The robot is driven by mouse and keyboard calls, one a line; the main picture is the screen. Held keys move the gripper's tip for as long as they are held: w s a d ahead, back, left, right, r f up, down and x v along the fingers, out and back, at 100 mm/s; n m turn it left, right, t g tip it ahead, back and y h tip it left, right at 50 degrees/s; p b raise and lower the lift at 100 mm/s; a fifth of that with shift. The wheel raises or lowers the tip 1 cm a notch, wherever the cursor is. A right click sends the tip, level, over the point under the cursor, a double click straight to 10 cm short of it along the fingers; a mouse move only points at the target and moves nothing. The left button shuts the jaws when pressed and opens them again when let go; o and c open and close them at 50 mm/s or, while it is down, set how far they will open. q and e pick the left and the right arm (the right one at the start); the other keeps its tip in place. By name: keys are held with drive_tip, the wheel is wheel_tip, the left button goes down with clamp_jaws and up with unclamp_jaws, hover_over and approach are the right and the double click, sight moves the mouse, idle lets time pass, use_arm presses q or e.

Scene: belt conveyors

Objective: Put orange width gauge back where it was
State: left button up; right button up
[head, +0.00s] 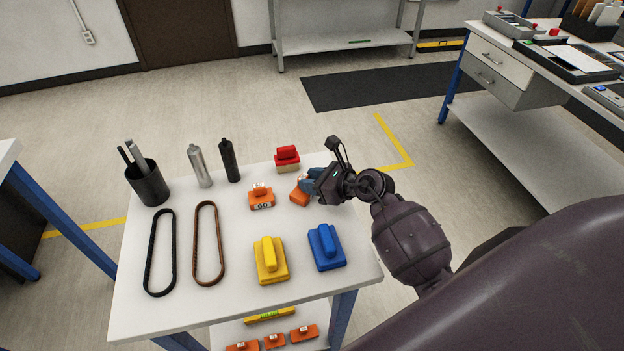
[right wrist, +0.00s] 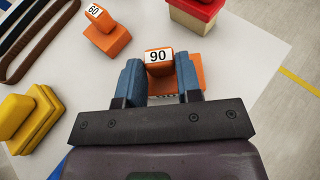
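An orange width gauge marked 90 (right wrist: 158,57) sits between the blue fingers of my right gripper (right wrist: 160,85) in the right wrist view. The fingers close on both sides of its raised block. In the head view the same gauge (head: 298,195) shows partly behind my right gripper (head: 307,185), at the table's right rear part. I cannot tell whether its base touches the table. A second orange gauge, marked 60 (head: 261,200), stands just to its left; it also shows in the right wrist view (right wrist: 108,38). My left gripper is not in view.
On the white table (head: 180,290) are a red block (head: 287,155), yellow block (head: 270,262), blue block (head: 326,247), two belts (head: 160,252), two bottles (head: 200,168) and a black cup (head: 148,183). Several orange gauges (head: 274,341) lie on the lower shelf.

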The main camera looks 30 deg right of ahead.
drive_tip(key=o, duration=0.4)
drive_tip(key=shift+r, duration=0.25)
drive_tip(key=v, duration=1.2)
